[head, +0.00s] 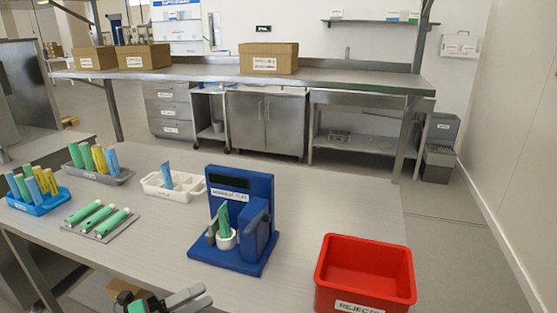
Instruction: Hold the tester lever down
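The blue tester (240,185) stands upright on the table, with a dark display and a white label on its back panel. A white cup (227,241) on its base holds a green tube (223,219), tilted slightly. A blue arm-like part, seemingly the lever (257,224), stands at the right of the cup; its exact position is hard to tell. My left gripper (204,295) is at the bottom edge, in front of and below the tester, apart from it. Its grey fingers look slightly apart with nothing between them. My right gripper is not in view.
A red reject bin (365,250) stands right of the tester. A white tray (155,191) with a blue tube is behind left. A blue rack (40,202), a grey rack (115,178) and a flat tray of green tubes (98,218) are left. Table is clear behind the bin.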

